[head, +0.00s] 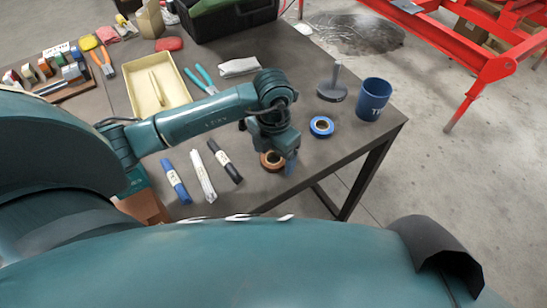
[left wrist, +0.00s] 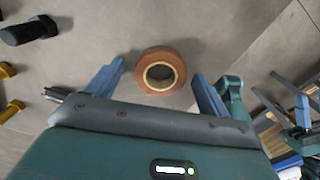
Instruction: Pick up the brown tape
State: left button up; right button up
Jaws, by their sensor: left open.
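The brown tape (head: 272,161) is a roll lying flat on the dark table near its front edge. My left gripper (head: 283,158) is over it in the head view and hides part of it. In the left wrist view the whole brown tape (left wrist: 160,71) shows, with its open centre. The two blue fingers of my left gripper (left wrist: 158,72) stand apart on either side of the roll, with gaps, and hold nothing. Teal and blue parts at the right edge of the left wrist view look like my right gripper (left wrist: 302,112), but its jaws are unclear.
A blue tape (head: 321,126), a grey stand (head: 332,88) and a blue cup (head: 372,99) are to the right. Blue, white and black rolled items (head: 224,160) lie to the left. A yellow tray (head: 138,97) is further back. The table's front edge is close.

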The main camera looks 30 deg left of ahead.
pick_arm(q)
jog(key=shift+c, duration=0.2)
jog(key=c, duration=0.9)
jog(key=shift+r, duration=0.1)
